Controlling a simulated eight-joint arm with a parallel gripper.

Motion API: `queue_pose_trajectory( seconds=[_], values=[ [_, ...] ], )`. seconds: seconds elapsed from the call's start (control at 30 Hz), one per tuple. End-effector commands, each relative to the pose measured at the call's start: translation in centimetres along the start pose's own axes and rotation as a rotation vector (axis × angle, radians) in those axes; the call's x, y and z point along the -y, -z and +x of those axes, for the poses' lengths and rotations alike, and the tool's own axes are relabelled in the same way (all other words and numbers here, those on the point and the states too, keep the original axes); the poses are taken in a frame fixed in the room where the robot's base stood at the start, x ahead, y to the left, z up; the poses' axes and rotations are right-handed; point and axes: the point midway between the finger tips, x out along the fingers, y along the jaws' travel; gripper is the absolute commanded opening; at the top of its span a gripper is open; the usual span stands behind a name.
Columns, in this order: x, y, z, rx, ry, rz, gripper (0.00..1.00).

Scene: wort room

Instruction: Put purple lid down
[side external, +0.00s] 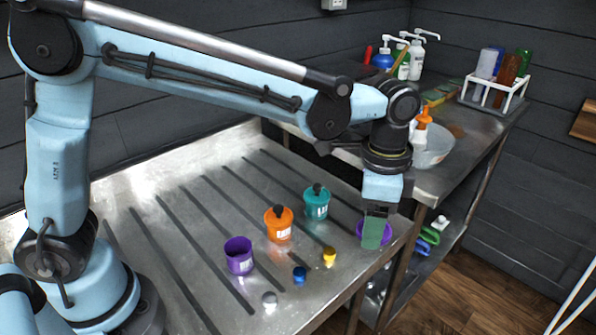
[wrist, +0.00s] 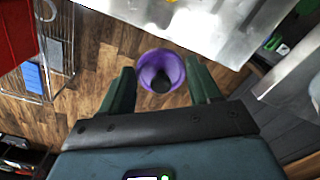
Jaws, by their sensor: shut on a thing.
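My gripper (side external: 374,240), with green fingers, points down at the right edge of the metal table. It is shut on the purple lid (side external: 387,236), which is partly hidden behind the fingers. In the wrist view the purple lid (wrist: 174,65) with its black knob sits between the two fingers (wrist: 162,80), with wooden floor behind it. A purple pot (side external: 239,257) stands open on the table, to the left of my gripper. I cannot tell how high the lid is above the table.
An orange pot (side external: 279,226) and a teal pot (side external: 316,204), both with black-knobbed lids, stand on the table. Small grey (side external: 269,299), blue (side external: 299,274) and yellow (side external: 329,254) pieces lie in front. A white bowl (side external: 436,152) and a tube rack (side external: 492,96) stand on the side counter.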

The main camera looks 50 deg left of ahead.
Motion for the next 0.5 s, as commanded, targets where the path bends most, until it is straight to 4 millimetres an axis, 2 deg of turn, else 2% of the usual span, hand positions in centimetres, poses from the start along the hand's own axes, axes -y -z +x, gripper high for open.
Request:
queue_pose_trajectory(
  seconds=[0.17,0.5],
  values=[
    [1.8,0.0,1.2,0.0,0.0,-0.004,0.34],
    [8.6,-1.4,5.4,0.0,0.0,-0.004,0.34]
  ],
)
